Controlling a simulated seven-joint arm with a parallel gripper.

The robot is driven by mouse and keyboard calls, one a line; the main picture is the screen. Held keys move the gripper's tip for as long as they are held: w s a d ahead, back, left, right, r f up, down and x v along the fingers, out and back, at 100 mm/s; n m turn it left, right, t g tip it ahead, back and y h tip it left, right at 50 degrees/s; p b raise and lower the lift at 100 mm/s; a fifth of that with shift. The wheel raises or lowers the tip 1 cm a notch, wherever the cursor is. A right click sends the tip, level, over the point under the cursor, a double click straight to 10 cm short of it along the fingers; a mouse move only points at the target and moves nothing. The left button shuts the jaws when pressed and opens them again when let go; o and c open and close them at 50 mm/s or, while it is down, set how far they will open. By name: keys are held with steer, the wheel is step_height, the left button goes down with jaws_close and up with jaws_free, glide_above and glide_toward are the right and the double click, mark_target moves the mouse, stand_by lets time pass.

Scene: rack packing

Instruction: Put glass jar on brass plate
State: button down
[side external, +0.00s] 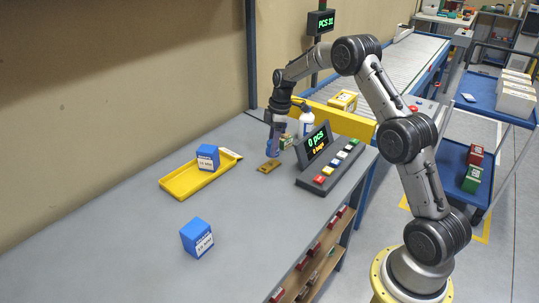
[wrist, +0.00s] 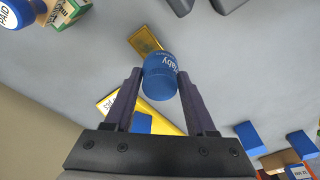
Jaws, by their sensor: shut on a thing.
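My gripper (side external: 276,122) points down over the far part of the grey table. In the wrist view its two dark fingers (wrist: 160,88) are shut on the jar (wrist: 160,77), which looks blue with white lettering. The jar (side external: 273,147) also shows below the fingers in the side view. The small brass plate (side external: 268,166) lies flat on the table just in front of the jar. In the wrist view the brass plate (wrist: 143,38) is above and left of the jar, partly covered by it. I cannot tell the jar's exact height above the table.
A display console with coloured buttons (side external: 325,163) is to the right. A yellow tray (side external: 184,187) holds a blue box (side external: 208,157). Another blue box (side external: 196,238) stands in front.

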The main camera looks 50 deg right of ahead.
steer(key=shift+w+d+f, duration=0.2)
steer(key=shift+w+f, duration=0.25)
steer(key=shift+f, duration=0.1)
steer(key=shift+w+d+f, duration=0.15)
steer(key=shift+w+f, duration=0.25)
steer(key=shift+f, duration=0.15)
steer(key=shift+w+f, duration=0.1)
steer(key=shift+f, duration=1.45)
steer(key=shift+f, duration=0.1)
steer(key=shift+c, duration=1.1)
jaws_free()
steer(key=shift+f, duration=0.1)
